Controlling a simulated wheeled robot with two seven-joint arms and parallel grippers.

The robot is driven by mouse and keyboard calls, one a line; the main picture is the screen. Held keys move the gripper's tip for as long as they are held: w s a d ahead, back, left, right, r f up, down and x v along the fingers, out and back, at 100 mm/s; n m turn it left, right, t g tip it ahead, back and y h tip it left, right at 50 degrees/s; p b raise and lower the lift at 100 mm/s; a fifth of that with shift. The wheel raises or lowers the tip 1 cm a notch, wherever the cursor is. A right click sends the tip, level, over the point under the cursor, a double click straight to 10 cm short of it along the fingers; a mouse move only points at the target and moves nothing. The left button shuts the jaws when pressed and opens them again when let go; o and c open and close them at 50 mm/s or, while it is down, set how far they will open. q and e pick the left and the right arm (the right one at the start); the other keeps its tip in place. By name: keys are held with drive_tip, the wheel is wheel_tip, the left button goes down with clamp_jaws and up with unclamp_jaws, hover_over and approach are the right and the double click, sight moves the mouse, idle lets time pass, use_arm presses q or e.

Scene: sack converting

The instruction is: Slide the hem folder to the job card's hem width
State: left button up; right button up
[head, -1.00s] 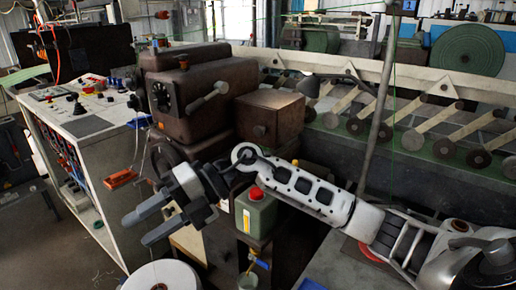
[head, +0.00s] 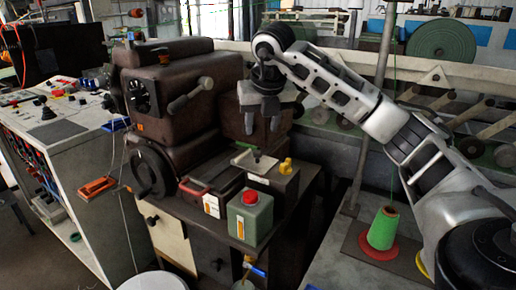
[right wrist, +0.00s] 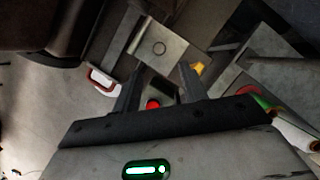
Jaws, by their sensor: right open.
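My right gripper (head: 263,126) points down with its fingers apart and nothing between them, above the small table beside the brown machine. It also shows in the right wrist view (right wrist: 160,84). Below the fingers is a pale metal plate with a small upright post (head: 254,161), which may be the hem folder; I cannot tell for sure. I cannot make out a job card or any hem width. My left gripper is not in view.
A green red-capped can (head: 250,217) stands at the table's front edge. A red-handled item (head: 195,187) and a yellow piece (head: 286,167) flank the plate. The brown machine (head: 175,95) stands behind left. A green thread cone (head: 383,229) stands right, near a vertical pole.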

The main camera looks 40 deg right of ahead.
sight(257, 152)
drive_tip(key=x, duration=0.9)
drive_tip(key=shift+a, duration=0.1)
drive_tip(key=shift+r, duration=0.1)
clamp_jaws()
